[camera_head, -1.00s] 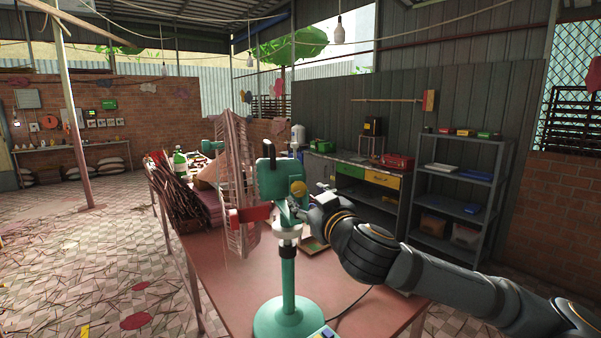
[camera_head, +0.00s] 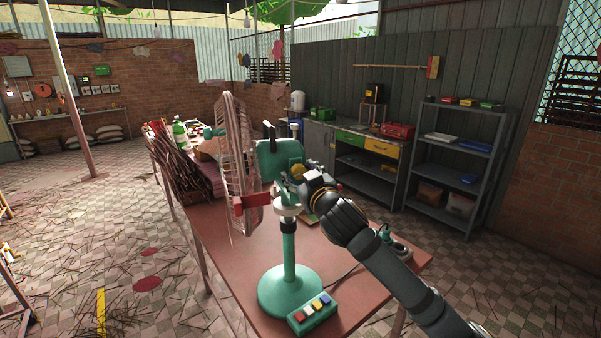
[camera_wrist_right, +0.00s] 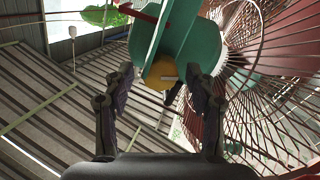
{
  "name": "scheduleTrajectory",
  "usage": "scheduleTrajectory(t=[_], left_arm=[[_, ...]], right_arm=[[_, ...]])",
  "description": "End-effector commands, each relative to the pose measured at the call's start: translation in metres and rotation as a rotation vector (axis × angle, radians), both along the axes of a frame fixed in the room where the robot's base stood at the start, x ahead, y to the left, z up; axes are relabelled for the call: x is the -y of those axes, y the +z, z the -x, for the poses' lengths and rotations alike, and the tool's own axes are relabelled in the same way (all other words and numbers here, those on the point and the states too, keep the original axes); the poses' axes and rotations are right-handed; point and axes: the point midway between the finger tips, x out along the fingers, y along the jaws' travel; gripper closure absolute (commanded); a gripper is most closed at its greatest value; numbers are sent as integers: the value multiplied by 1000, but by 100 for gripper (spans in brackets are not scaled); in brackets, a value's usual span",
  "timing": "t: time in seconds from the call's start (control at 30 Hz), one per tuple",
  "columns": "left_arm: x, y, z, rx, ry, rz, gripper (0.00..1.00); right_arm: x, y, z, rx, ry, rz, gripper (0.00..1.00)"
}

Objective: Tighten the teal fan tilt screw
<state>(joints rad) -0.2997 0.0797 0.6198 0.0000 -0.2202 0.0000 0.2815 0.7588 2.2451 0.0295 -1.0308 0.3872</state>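The teal fan (camera_head: 277,160) stands upright on the table, its round base (camera_head: 290,290) near the front edge and its wire cage (camera_head: 238,165) facing left. A yellow knob (camera_head: 298,170), which seems to be the tilt screw, is on the side of its head. My right gripper (camera_head: 296,186) is at the knob. In the right wrist view the yellow knob (camera_wrist_right: 160,73) lies between the two fingers, with a gap on each side; the gripper is open. Contact cannot be told. My left gripper is not in view.
The reddish table (camera_head: 215,235) holds a box with coloured buttons (camera_head: 313,314) by the base and a bundle of incense sticks (camera_head: 175,158) at the back. A red part (camera_head: 252,203) sits by the cage. A grey shelf (camera_head: 460,165) stands behind at right.

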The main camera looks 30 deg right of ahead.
Motion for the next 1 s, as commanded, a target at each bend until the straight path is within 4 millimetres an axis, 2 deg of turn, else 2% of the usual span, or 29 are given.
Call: scheduleTrajectory(t=[0.03, 0.4, 0.73, 1.0], left_arm=[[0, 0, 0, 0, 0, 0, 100], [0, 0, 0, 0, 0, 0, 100], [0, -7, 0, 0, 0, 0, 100], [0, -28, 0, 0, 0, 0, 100]], right_arm=[[0, 0, 0, 0, 0, 0, 50], [0, 0, 0, 0, 0, 0, 98], [0, -2, 0, 13, 0, -59, 98], [1, -4, 0, 58, 1, -246, 98]])
